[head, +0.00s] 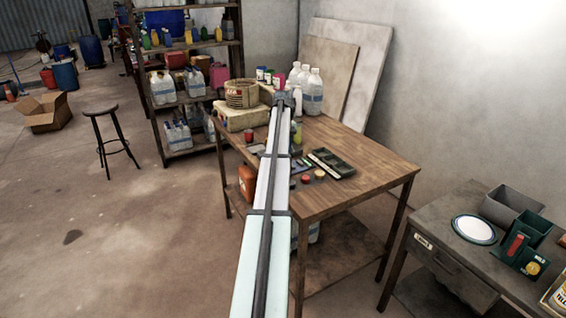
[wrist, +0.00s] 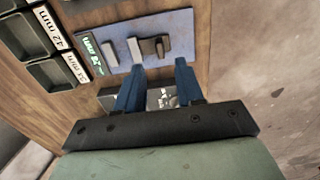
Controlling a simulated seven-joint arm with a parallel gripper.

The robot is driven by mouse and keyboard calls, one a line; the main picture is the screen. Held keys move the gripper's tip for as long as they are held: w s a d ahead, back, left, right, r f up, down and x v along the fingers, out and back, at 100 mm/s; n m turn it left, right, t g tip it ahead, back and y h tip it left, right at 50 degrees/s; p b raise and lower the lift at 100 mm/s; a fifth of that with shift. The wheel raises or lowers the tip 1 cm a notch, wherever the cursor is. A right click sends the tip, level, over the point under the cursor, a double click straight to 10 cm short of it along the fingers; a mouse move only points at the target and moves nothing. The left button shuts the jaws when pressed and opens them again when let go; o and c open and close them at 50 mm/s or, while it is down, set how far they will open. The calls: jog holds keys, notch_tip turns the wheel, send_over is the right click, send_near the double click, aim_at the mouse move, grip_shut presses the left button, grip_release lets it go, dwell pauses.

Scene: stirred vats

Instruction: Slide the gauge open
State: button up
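In the wrist view a blue-grey plate (wrist: 184,28) lies on the wooden table, with a small green digital-looking label at its left. What looks like the gauge (wrist: 152,47) sits on it: a dark brown upright piece with a lighter block close to its left and a grey bar further left. My gripper (wrist: 158,64) is open, its two blue fingers apart just short of the gauge with nothing clearly held. I cannot tell whether a fingertip touches it. In the head view my arm covers part of the table and the gripper is not clear.
A shiny metal item (wrist: 162,97) shows between my fingers. White bottles (head: 314,92) stand at the back. The table's front right is clear.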

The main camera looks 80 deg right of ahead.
notch_tip(320, 180, down, 7)
jog(key=shift+r, duration=0.15)
jog(key=shift+c, duration=0.4)
grip_shut()
dwell(1.2)
